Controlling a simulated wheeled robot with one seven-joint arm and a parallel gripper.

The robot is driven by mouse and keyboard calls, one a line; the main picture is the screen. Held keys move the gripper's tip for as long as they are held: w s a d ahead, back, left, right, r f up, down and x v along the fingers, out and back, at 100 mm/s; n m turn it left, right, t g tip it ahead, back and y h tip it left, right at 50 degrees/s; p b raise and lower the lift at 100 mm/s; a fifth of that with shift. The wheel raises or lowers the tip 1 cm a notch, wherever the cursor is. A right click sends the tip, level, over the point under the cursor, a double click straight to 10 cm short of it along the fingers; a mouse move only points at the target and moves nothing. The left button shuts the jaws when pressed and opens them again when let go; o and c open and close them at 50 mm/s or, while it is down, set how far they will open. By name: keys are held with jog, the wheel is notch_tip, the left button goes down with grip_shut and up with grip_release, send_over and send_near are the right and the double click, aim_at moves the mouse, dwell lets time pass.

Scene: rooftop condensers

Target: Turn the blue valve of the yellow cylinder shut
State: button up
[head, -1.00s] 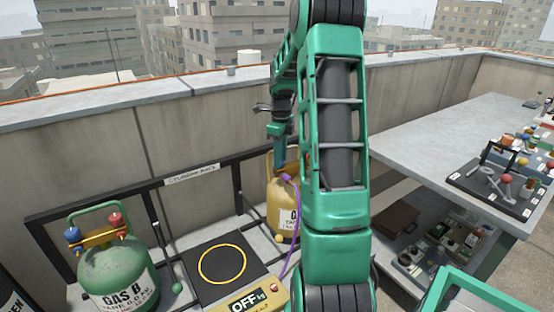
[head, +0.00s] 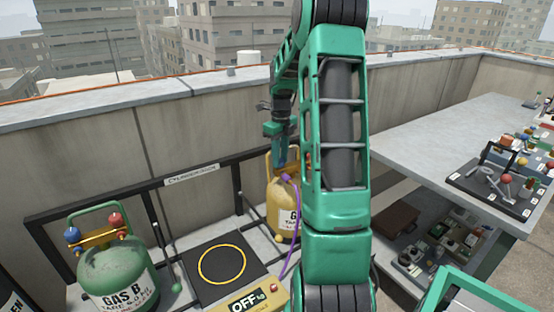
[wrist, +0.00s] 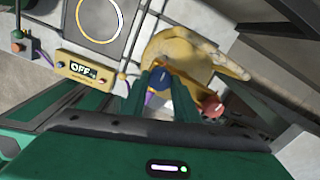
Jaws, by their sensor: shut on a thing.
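The yellow cylinder (head: 284,216) stands on the floor by the wall, partly hidden behind my arm in the head view. A purple hose hangs from its top. In the wrist view the yellow cylinder (wrist: 190,52) is seen from above, with the blue valve (wrist: 160,78) and a red valve (wrist: 212,108) on it. My gripper (wrist: 160,88) is shut on the blue valve, one finger on each side of it. In the head view my gripper (head: 281,165) points down onto the cylinder's top, and the blue valve is hidden there.
A green cylinder (head: 118,272) marked GAS B stands at the left, with a blue and a red valve. A scale pad (head: 196,266) lies between, its display (head: 247,300) reading OFF. A dark rack rail runs behind. A table (head: 440,130) with tools stands at the right.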

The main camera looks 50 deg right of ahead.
aim_at(281, 160)
jog(key=shift+s+d+f+m, duration=0.1)
jog(key=shift+s+d+m, duration=0.15)
jog(key=shift+m, duration=0.15)
dwell(1.8)
jog(key=o, duration=1.1)
jog(key=shift+c, duration=0.2)
jog(key=shift+w+a, duration=0.1)
jog(key=shift+w, duration=0.05)
jog(key=shift+r, duration=0.2)
notch_tip(281, 160, up, 10)
jog(key=shift+r, duration=0.2)
